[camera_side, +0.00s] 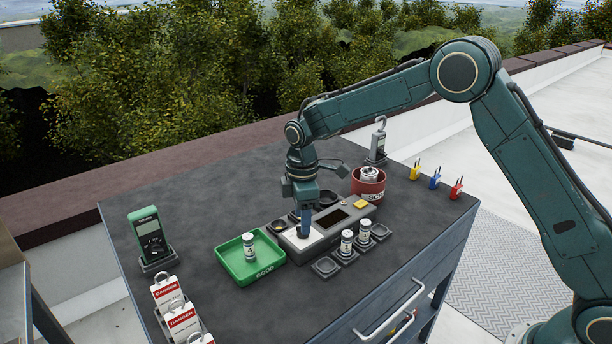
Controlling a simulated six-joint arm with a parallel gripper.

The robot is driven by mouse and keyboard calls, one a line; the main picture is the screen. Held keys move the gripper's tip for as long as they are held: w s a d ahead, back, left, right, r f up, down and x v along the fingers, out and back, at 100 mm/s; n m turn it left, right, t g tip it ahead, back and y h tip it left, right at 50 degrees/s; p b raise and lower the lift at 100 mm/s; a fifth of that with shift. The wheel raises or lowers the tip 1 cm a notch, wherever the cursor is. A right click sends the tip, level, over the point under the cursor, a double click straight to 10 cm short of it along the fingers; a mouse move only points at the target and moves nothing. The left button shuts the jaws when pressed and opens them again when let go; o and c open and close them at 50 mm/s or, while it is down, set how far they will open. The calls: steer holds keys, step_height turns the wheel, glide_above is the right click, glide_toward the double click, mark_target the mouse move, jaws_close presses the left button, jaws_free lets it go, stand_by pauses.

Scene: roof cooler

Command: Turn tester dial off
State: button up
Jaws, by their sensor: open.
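The tester (325,241) is a low grey box with a dark screen and a yellow button, in the middle of the dark worktop. My gripper (304,232) points straight down over the tester's left end, with its fingertips at or just above the top face. Its jaws are open, though the gap is hard to see from this side. The tester's dial does not show clearly; the fingers cover that end. I cannot tell whether the fingers touch it or which way it points.
A green tray (232,262) with one canister (249,246) lies left of the tester. Canisters (346,243) stand on pads in front. A red bin (368,187) stands behind right. A green meter (149,236), danger tags (182,318) and padlocks (435,179) sit near the edges.

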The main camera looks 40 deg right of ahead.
step_height(320, 180, up, 11)
stand_by(0.5)
steer(key=shift+r, duration=0.15)
steer(key=s+d+r+m+t, duration=0.1)
steer(key=s+d+r+m, duration=0.2)
steer(key=s+r, duration=0.45)
steer(key=s+d+r+m+t, duration=0.2)
steer(key=s+d+r+m, duration=0.15)
steer(key=s, duration=0.65)
steer(key=s+d+f+m+t, duration=0.1)
steer(key=s+m, duration=0.2)
steer(key=s, duration=0.5)
steer(key=s+d+f+m+t, duration=0.1)
steer(key=s+f+m, duration=0.1)
steer(key=s, duration=0.7)
steer(key=shift+s+d+f+m+t, duration=0.15)
steer(key=shift+d+f+m+t, duration=0.15)
steer(key=shift+m, duration=0.25)
